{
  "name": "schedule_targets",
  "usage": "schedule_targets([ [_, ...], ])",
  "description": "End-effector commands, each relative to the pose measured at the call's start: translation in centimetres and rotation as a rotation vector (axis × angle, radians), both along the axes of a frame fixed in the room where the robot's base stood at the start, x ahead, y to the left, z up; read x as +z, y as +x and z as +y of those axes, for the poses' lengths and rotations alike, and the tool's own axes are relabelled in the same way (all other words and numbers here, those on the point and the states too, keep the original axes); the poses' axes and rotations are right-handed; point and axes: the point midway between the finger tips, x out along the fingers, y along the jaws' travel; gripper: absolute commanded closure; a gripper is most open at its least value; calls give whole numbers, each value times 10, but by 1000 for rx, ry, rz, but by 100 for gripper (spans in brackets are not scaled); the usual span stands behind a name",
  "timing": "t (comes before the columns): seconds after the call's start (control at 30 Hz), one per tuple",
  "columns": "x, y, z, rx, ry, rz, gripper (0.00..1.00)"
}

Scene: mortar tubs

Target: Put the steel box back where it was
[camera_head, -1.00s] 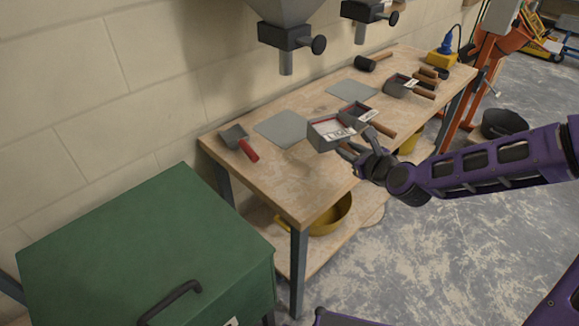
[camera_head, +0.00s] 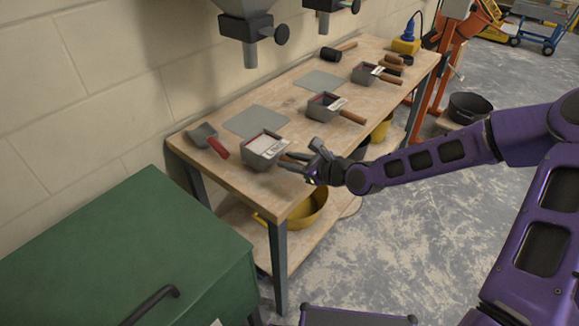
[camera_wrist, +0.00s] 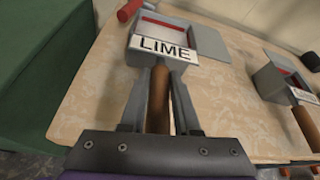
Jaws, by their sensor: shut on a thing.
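A grey steel box (camera_head: 262,150) with a wooden handle and a white label is near the front left edge of the wooden table. In the wrist view the label on this steel box (camera_wrist: 163,27) reads LIME, and a red line runs inside it. My gripper (camera_head: 300,163) is shut on its wooden handle, one finger on each side in the wrist view (camera_wrist: 160,88). The box looks level and low over the table top; I cannot tell if it touches. A grey plate (camera_head: 255,121) lies just behind it. Two similar boxes (camera_head: 323,107) (camera_head: 366,74) stand farther back.
A scoop with a red handle (camera_head: 203,136) lies at the table's left end. A second grey plate (camera_head: 320,80) and a mallet (camera_head: 331,54) lie farther back. Hoppers with spouts (camera_head: 251,52) hang above. A green cabinet (camera_head: 130,250) stands at the left front.

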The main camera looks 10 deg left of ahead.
Motion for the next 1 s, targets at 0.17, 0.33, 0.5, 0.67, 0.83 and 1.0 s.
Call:
schedule_targets([
  [0.17, -13, 1, 0, -1, 1, -3, 100],
  [0.33, -12, 1, 0, -1, 2, -2, 100],
  [0.5, -16, 0, 0, -1, 0, 0, 61],
  [0.67, -16, 0, 0, -1, 0, 0, 40],
  [0.83, -16, 0, 0, -1, 0, 0, 40],
  [1.0, -11, 0, 0, -1, -1, -1, 40],
])
